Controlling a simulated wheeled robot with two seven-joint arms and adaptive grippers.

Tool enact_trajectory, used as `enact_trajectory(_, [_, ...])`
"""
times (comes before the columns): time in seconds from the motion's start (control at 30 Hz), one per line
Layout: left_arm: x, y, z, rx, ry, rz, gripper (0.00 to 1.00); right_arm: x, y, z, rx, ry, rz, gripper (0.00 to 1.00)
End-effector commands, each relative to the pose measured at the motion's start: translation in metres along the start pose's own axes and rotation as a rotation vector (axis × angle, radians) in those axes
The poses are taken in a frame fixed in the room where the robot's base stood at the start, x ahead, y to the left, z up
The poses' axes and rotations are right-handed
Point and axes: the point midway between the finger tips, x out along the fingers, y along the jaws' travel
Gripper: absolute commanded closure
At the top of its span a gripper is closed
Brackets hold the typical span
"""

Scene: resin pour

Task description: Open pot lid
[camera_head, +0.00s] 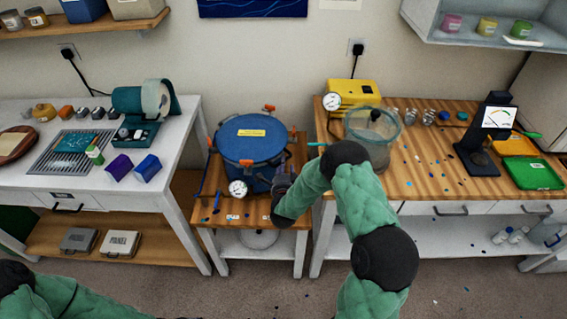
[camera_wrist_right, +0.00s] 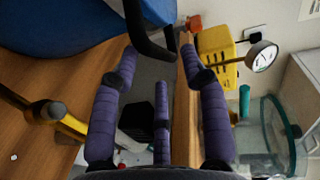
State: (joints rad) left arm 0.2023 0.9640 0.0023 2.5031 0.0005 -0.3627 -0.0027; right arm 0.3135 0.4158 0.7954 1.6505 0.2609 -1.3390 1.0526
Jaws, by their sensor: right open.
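The pot (camera_head: 262,178) is dark blue and stands on a small wooden stand. Its blue lid (camera_head: 250,136) with a yellow label sits on top, with orange-tipped clamps (camera_head: 268,108) around the rim. My right gripper (camera_head: 283,184) is at the pot's right front side, partly hidden by my own arm. In the right wrist view my right gripper (camera_wrist_right: 161,62) is open, its purple fingers apart. A black handle (camera_wrist_right: 150,38) beside the blue pot (camera_wrist_right: 60,28) lies at the fingertips; I cannot tell if they touch. My left gripper is out of view.
A dial gauge (camera_head: 238,188) sits at the pot's front. A blue tool (camera_head: 217,202) lies on the stand (camera_head: 206,186). At right, a glass chamber (camera_head: 372,128) and yellow pump (camera_head: 353,92) stand on the wooden bench. A white bench (camera_head: 185,112) is close on the left.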

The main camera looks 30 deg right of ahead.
Motion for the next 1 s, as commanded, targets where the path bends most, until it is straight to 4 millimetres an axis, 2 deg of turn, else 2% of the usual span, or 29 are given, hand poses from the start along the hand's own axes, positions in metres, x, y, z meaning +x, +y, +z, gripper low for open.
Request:
enact_trajectory(0.1, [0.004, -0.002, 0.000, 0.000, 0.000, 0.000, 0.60, 0.018, 0.002, 0.000, 0.000, 0.000, 0.000, 0.55])
enact_trajectory(0.3, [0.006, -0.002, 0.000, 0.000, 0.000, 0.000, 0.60, 0.036, 0.001, 0.000, 0.000, -0.001, 0.000, 0.55])
enact_trajectory(0.67, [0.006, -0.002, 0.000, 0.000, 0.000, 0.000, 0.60, 0.040, 0.000, 0.000, -0.001, -0.001, 0.001, 0.55])
enact_trajectory(0.8, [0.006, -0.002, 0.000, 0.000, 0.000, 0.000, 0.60, 0.039, 0.000, 0.000, -0.001, -0.001, 0.001, 0.95])
enact_trajectory(0.83, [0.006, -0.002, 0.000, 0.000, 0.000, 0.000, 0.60, 0.039, 0.000, 0.000, -0.001, -0.001, 0.001, 1.00])
enact_trajectory(1.0, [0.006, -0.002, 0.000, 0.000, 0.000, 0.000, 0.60, 0.039, 0.000, 0.000, -0.001, -0.001, 0.001, 1.00])
